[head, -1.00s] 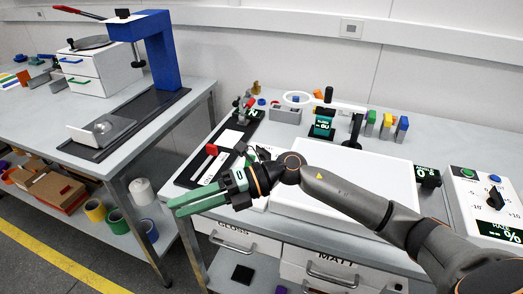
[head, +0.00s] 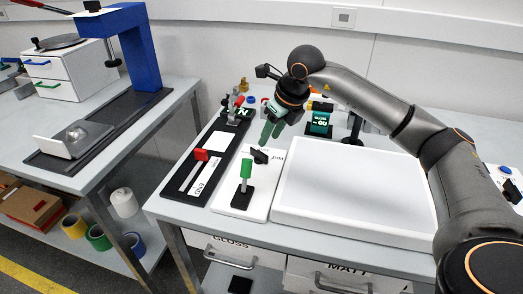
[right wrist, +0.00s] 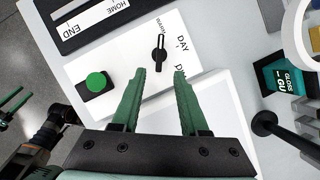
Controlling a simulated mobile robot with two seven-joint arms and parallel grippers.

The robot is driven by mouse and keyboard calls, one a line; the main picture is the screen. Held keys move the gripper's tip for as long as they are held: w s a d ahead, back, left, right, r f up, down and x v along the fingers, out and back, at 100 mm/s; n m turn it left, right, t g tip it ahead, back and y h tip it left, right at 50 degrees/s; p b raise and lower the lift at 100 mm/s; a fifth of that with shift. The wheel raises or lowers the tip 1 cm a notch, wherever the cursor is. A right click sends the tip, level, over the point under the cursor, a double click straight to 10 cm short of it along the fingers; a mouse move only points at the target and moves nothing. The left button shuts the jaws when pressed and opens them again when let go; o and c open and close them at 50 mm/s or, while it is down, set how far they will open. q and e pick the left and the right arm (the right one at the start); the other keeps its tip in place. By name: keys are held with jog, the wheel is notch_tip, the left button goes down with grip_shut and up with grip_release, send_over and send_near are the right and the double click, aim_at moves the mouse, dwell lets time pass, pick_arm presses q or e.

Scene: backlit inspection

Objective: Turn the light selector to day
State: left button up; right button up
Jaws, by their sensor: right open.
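The light selector is a black knob (head: 261,156) on a white panel (head: 228,204) at the table's front. In the right wrist view the knob (right wrist: 159,52) lies between small printed labels, one of which reads DAY (right wrist: 182,46). My right gripper (head: 270,137) is above and behind the knob in the head view, fingers downward. In the right wrist view its green fingers (right wrist: 165,75) are open and empty, with the knob beyond the tips. My left gripper (right wrist: 13,101) shows only at that view's left edge, fingers apart.
A green-topped lever (head: 245,170) stands on the panel in front of the knob. A black slide track with a red handle (head: 201,155) lies to the left. A large white light box (head: 350,190) is at the right. Small instruments (head: 320,118) stand behind.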

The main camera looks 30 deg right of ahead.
aim_at(262, 153)
jog(key=x, duration=0.7)
jog(key=shift+w+f, duration=0.1)
jog(key=shift+f, duration=0.1)
jog(key=shift+c, duration=0.4)
grip_shut()
